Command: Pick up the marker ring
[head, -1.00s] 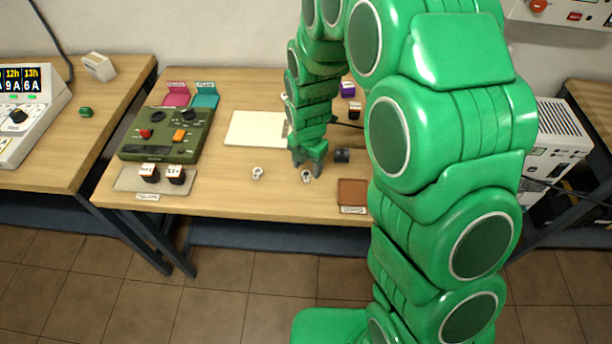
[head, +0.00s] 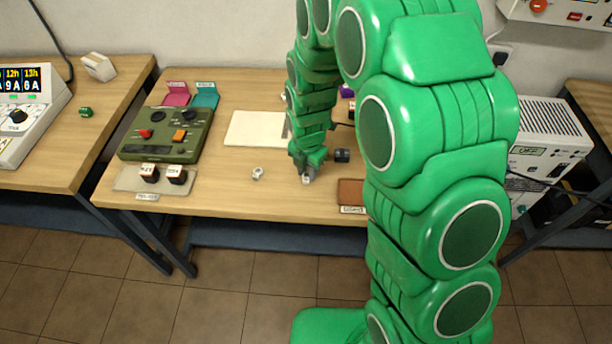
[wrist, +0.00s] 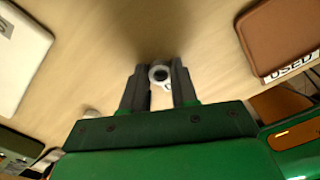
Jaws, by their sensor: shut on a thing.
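Two small white ring-like pieces are near the front of the middle table. One white marker ring (head: 306,180) is between the fingertips of my gripper (head: 307,174). In the wrist view, this ring (wrist: 155,69) shows a dark round hole and sits between the two dark fingers of my gripper (wrist: 159,76), which are shut on it. It is at or close to the tabletop; I cannot tell if it is clear of the wood. The other white ring (head: 257,173) stands apart on the table to the left. It also shows, partly hidden and blurred, in the wrist view (wrist: 91,113).
A brown pad (head: 351,191) labelled USED lies right of my gripper, with a dark cylinder (head: 342,155) behind. A white pad (head: 255,128) lies behind left. A green control box (head: 165,133) and a tray (head: 126,181) with two dark jars (head: 149,174) stand left.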

